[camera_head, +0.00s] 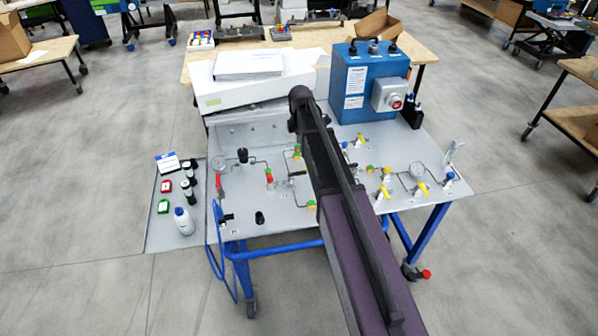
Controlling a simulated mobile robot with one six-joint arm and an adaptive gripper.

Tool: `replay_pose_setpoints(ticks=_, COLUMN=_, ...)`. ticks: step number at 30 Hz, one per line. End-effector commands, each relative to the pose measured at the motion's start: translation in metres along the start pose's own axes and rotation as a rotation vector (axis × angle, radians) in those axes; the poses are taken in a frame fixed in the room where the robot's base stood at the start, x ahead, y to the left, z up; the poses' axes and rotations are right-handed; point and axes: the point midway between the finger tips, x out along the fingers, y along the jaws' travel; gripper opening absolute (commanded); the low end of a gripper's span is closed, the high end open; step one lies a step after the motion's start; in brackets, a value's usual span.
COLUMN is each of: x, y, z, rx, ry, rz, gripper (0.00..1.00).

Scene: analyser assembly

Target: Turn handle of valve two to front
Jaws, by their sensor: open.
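The analyser panel (238,210) is a grey plate on a blue-legged cart, with thin tubing, gauges and several small valves. Yellow valve handles show on its right half: one at the back (361,139), one near the middle (384,192), and others toward the right edge (422,188). A red handle (268,175) and another red one (220,184) show on the left half. No readable label shows which is valve two. My dark arm crosses the middle of the panel and hides part of it. My gripper's fingers cannot be seen.
A blue box (362,85) with a grey switch unit stands at the panel's back right. A white case (235,92) is behind the left half. A side shelf (160,232) at left holds bottles and small items. Open floor surrounds the cart.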

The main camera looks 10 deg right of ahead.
Motion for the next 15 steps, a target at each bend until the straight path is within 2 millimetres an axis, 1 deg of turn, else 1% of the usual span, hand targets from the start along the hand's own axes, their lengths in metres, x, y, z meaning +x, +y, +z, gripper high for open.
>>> replay_pose_setpoints(ticks=1, x=0.006, y=0.0, z=0.0, rx=0.0, ry=0.0, rz=0.0, gripper=0.57)
replay_pose_setpoints(ticks=15, x=0.041, y=0.0, z=-0.001, rx=-0.001, ry=0.0, rz=0.0, gripper=0.57)
